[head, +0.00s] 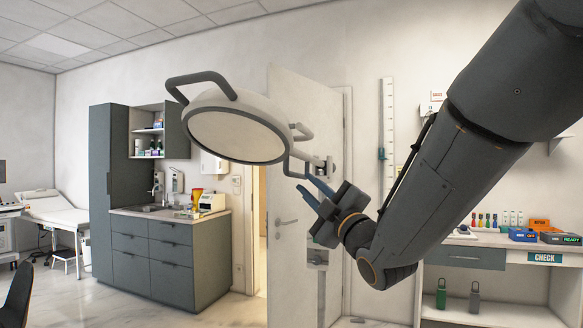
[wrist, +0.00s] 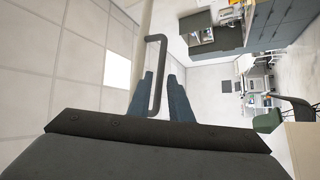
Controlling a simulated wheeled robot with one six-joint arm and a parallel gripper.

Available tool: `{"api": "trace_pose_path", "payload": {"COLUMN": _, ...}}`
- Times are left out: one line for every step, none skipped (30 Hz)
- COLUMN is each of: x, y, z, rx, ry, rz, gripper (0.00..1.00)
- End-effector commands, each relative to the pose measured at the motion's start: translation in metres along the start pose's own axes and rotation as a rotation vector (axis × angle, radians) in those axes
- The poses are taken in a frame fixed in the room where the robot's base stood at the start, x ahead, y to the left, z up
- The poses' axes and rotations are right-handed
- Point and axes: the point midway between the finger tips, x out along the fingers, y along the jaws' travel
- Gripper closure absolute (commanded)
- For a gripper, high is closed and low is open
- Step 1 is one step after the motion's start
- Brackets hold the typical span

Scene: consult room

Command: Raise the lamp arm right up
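The lamp's round pale head (head: 235,130) hangs tilted in the middle of the head view, its flat face turned down toward me. A dark loop handle (head: 200,82) stands on its far left rim. A smaller dark handle (head: 287,164) is low on its right side, close to my gripper (head: 309,188). In the wrist view a dark bent handle (wrist: 155,73) reaches down to my two blue-grey fingers (wrist: 162,98), overlapping the left finger's inner edge. A gap shows between the fingers. I see no firm grip on the handle. The lamp's arm is mostly hidden behind the head.
A dark cabinet with a counter (head: 170,245) is at left, with an exam couch (head: 55,213) beyond. A shelf unit with a worktop (head: 480,240) is at right. The floor in front of the cabinet looks clear.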

Motion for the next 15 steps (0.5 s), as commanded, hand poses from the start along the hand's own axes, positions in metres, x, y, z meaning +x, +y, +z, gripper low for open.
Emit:
{"api": "trace_pose_path", "payload": {"x": 0.009, "y": 0.001, "z": -0.001, "rx": 0.001, "ry": 0.0, "rz": -0.002, "gripper": 0.81}}
{"api": "trace_pose_path", "payload": {"x": 0.015, "y": 0.001, "z": -0.001, "rx": 0.002, "ry": 0.0, "rz": -0.001, "gripper": 0.81}}
{"api": "trace_pose_path", "payload": {"x": 0.022, "y": 0.001, "z": -0.001, "rx": 0.002, "ry": -0.001, "rz": -0.001, "gripper": 0.81}}
{"api": "trace_pose_path", "payload": {"x": 0.029, "y": 0.002, "z": -0.001, "rx": 0.002, "ry": 0.0, "rz": 0.0, "gripper": 0.81}}
{"api": "trace_pose_path", "payload": {"x": 0.035, "y": 0.001, "z": -0.001, "rx": 0.003, "ry": -0.001, "rz": -0.001, "gripper": 0.81}}
{"api": "trace_pose_path", "payload": {"x": 0.043, "y": 0.001, "z": -0.001, "rx": 0.003, "ry": -0.001, "rz": -0.002, "gripper": 0.81}}
{"api": "trace_pose_path", "payload": {"x": 0.048, "y": 0.001, "z": -0.001, "rx": 0.002, "ry": -0.001, "rz": -0.002, "gripper": 0.81}}
{"api": "trace_pose_path", "payload": {"x": 0.054, "y": 0.001, "z": -0.001, "rx": 0.002, "ry": -0.001, "rz": -0.002, "gripper": 0.81}}
{"api": "trace_pose_path", "payload": {"x": 0.061, "y": 0.001, "z": -0.001, "rx": 0.002, "ry": -0.001, "rz": -0.001, "gripper": 0.81}}
{"api": "trace_pose_path", "payload": {"x": 0.066, "y": 0.001, "z": -0.001, "rx": 0.002, "ry": -0.002, "rz": -0.001, "gripper": 0.81}}
{"api": "trace_pose_path", "payload": {"x": 0.071, "y": 0.001, "z": 0.0, "rx": 0.002, "ry": -0.002, "rz": -0.002, "gripper": 0.81}}
{"api": "trace_pose_path", "payload": {"x": 0.077, "y": 0.001, "z": -0.001, "rx": 0.002, "ry": -0.002, "rz": -0.001, "gripper": 0.81}}
{"api": "trace_pose_path", "payload": {"x": 0.081, "y": 0.001, "z": 0.0, "rx": 0.002, "ry": -0.003, "rz": -0.002, "gripper": 0.81}}
{"api": "trace_pose_path", "payload": {"x": 0.085, "y": 0.001, "z": 0.0, "rx": 0.002, "ry": -0.002, "rz": -0.001, "gripper": 0.81}}
{"api": "trace_pose_path", "payload": {"x": 0.089, "y": 0.0, "z": 0.0, "rx": 0.002, "ry": -0.002, "rz": -0.001, "gripper": 0.81}}
